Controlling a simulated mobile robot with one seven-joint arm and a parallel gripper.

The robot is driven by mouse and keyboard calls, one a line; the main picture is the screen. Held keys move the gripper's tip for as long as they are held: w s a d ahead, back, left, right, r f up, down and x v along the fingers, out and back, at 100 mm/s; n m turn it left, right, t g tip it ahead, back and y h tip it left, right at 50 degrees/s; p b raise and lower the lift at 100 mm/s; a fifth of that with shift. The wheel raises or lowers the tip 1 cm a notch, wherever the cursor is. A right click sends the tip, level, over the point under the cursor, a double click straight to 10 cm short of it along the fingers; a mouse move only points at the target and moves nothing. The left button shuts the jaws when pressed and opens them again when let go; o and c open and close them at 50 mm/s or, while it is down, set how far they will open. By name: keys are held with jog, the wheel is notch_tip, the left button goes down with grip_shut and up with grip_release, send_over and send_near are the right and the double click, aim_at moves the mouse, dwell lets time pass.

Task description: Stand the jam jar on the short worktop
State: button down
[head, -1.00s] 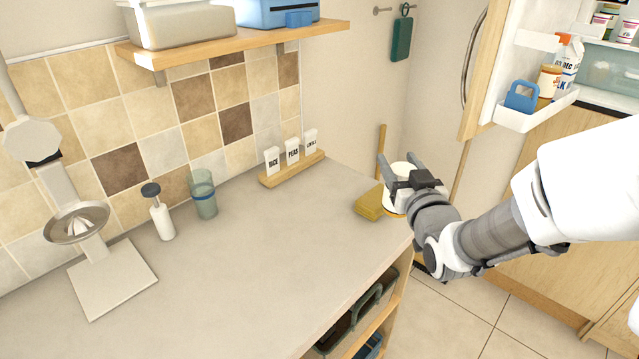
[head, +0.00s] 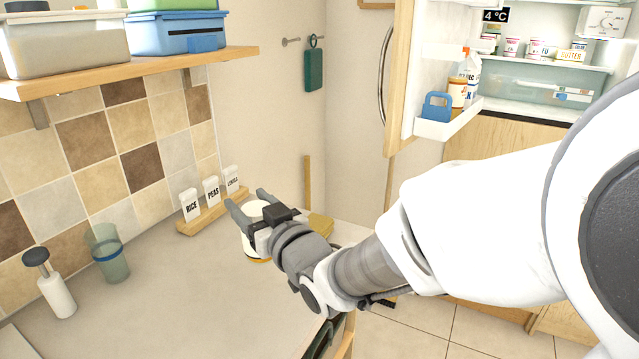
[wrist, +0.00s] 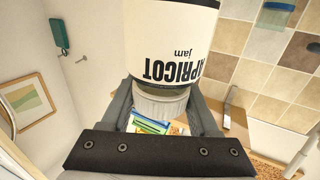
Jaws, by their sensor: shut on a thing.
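The jam jar (wrist: 170,40) has a white label reading "APRICOT jam" and fills the upper middle of the wrist view. My gripper (wrist: 163,108) is shut on it near its grey-white ribbed end. In the head view the jar (head: 250,212) is partly hidden behind my gripper (head: 248,200). It shows as white with a yellow-orange lower edge. The jar is over the far right part of the grey worktop (head: 170,290). Whether its base touches the worktop I cannot tell.
A wooden rack (head: 212,212) with white labelled packets stands just left of the jar. A mustard-coloured item (head: 320,228) lies behind my gripper. A glass (head: 107,255) and a soap dispenser (head: 55,288) stand at left. An open fridge (head: 540,85) is at right.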

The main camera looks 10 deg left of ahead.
notch_tip(320, 180, down, 8)
jog(key=b, duration=0.9)
jog(key=shift+b, duration=0.3)
jog(key=shift+f+b, duration=0.2)
jog(key=shift+b, duration=0.1)
